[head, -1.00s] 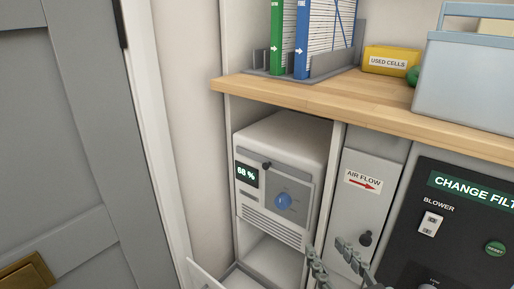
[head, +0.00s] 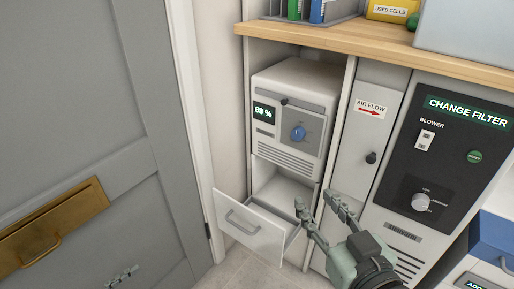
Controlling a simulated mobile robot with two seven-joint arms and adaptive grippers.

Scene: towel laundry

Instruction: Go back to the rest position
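My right gripper (head: 313,199) comes in from the lower right. Its two grey fingers are spread apart with nothing between them, so it is open and empty. In the picture its fingertips lie in front of the cabinet, just right of the pulled-out white drawer (head: 248,227); I cannot tell whether they touch anything. Small jagged grey shapes at the bottom left, over the grey door, look like the fingertips of my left gripper (head: 121,276). They blend with the door, and I cannot tell how far apart they are.
A white unit (head: 297,98) with a "68 %" display and blue knob sits above the open drawer. The black blower panel (head: 448,150) is at right, with a blue-fronted drawer (head: 492,242) sticking out at the right edge. A grey door (head: 90,120) with a brass plate fills the left.

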